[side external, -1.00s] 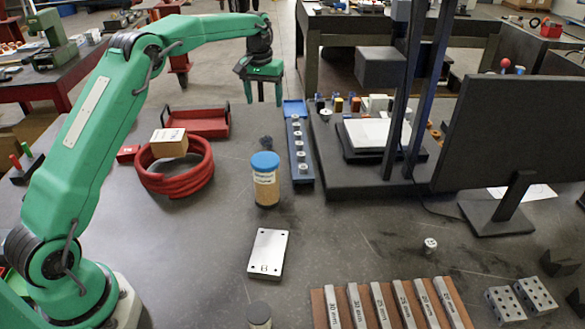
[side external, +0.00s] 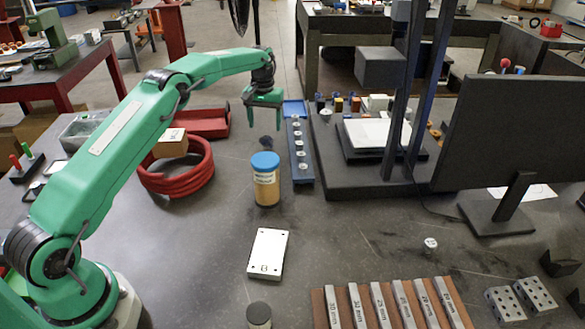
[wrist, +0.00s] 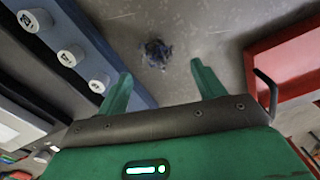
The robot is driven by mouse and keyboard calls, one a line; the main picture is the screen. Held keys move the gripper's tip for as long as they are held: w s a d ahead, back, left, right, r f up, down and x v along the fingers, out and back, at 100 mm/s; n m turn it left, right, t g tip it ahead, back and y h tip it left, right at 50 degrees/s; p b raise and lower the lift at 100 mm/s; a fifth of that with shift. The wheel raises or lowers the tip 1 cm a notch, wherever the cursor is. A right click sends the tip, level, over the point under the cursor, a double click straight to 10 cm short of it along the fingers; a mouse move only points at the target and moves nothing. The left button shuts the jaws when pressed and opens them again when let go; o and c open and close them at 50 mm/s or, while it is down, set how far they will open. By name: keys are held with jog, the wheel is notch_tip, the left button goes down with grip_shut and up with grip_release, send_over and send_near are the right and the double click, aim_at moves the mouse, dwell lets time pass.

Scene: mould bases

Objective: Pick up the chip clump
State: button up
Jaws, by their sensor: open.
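The chip clump (side external: 266,142) is a small dark tangled bit on the grey table, behind the blue-lidded jar and left of the blue rail. In the wrist view the clump (wrist: 157,53) lies beyond the fingertips, roughly between their lines. My gripper (side external: 264,118) has green fingers and is above the clump in the side view. The gripper (wrist: 160,78) is open and empty, with its fingers apart and not touching the clump.
A blue rail (side external: 302,165) with several metal cylinders stands right of the clump. A jar with a blue lid (side external: 266,180) stands in front. A red tray (side external: 205,124) and a coiled red hose (side external: 180,182) with a box (side external: 170,143) are left.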

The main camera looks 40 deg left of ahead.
aim_at(266, 136)
jog(key=shift+f, duration=0.35)
jog(key=shift+f, duration=0.1)
jog(key=shift+d+f, duration=0.1)
jog(key=shift+f, duration=2.4)
jog(key=shift+c, duration=0.2)
jog(key=c, duration=1)
